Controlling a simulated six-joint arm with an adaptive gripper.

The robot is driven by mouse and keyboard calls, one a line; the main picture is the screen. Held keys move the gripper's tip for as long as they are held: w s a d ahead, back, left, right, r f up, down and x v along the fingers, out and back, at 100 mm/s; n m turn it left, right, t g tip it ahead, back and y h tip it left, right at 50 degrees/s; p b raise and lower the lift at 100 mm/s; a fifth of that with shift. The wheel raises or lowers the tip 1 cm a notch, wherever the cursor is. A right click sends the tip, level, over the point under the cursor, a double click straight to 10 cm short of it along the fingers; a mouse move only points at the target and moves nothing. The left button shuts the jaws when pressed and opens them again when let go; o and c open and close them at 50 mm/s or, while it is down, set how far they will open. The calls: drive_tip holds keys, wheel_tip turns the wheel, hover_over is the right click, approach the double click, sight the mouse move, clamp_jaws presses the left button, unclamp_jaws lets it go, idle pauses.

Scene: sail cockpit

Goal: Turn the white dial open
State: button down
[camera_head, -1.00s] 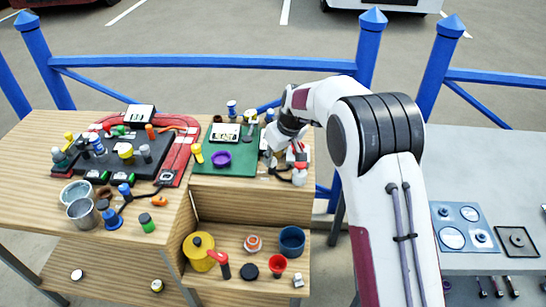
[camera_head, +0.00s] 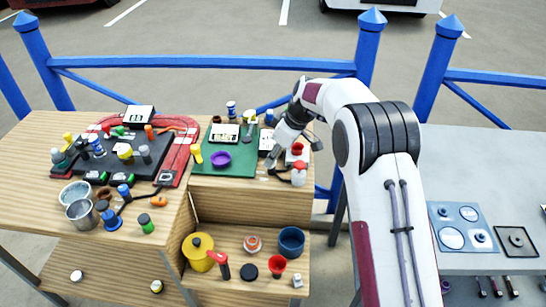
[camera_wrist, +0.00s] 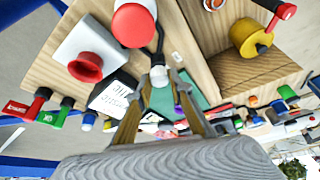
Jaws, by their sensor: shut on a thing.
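A small white dial (camera_wrist: 158,77) shows at the fingertips in the wrist view, where a dark cord runs up beside it. My gripper (camera_wrist: 163,86) has its two tan fingers converging there, shut on the dial. In the head view my gripper (camera_head: 268,170) points down and to the left at the right part of the wooden bench top, beside the green mat. The dial is too small and covered to make out in that view. Its turn angle cannot be told.
The green mat (camera_head: 240,168) carries a purple ring (camera_head: 221,159). A lower shelf holds a yellow pot (camera_head: 198,251) and a blue cup (camera_head: 291,241).

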drive_tip(key=shift+d, duration=0.1)
drive_tip(key=c, duration=1.8)
unclamp_jaws()
drive_tip(key=shift+v, duration=0.95)
drive_tip(key=s+d+r, duration=0.1)
drive_tip(key=d, duration=0.3)
drive_tip(key=s+d, duration=0.2)
drive_tip(key=d, duration=0.2)
drive_tip(key=s+d+r, duration=0.1)
drive_tip(key=s+d, duration=0.1)
drive_tip(key=d, duration=0.2)
drive_tip(key=shift+s+r, duration=0.1)
drive_tip(key=shift+r, duration=0.25)
